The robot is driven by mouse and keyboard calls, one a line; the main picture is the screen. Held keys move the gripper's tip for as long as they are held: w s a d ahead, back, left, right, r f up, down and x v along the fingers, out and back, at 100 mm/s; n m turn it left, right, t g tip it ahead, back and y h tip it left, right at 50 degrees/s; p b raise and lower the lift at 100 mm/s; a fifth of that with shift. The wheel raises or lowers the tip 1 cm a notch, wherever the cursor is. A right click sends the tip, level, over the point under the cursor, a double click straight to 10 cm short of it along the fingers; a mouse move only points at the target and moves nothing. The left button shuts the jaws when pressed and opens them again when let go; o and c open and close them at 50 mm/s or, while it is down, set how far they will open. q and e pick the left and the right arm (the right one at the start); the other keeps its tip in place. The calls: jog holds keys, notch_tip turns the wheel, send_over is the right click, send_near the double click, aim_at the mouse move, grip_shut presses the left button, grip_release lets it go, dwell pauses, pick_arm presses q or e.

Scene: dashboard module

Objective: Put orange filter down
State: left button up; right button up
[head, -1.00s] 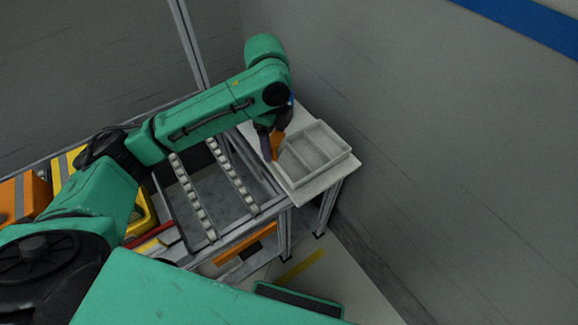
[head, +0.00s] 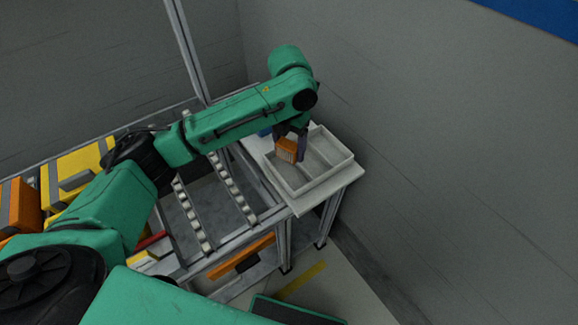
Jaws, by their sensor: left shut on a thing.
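The orange filter (head: 287,149) is a small ribbed orange block. My left gripper (head: 290,151) is shut on it and holds it over the left part of a light grey divided tray (head: 323,179). I cannot tell whether the filter touches the tray floor. The tray's right compartment looks empty. My right gripper is not in view.
The tray stands on a white table (head: 326,193) beside the grey wall. Left of it are roller rails (head: 233,188) on a metal frame. Yellow (head: 92,163) and orange boxes stand at the far left. A blue object (head: 264,132) lies behind the gripper.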

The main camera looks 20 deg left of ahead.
aim_at(289, 143)
pick_arm(q)
notch_tip(289, 143, down, 7)
jog(key=shift+f, duration=0.2)
jog(key=o, duration=1.3)
jog(key=shift+f, duration=0.1)
notch_tip(289, 143, up, 12)
jog(key=shift+r, duration=0.2)
jog(key=shift+f, duration=0.1)
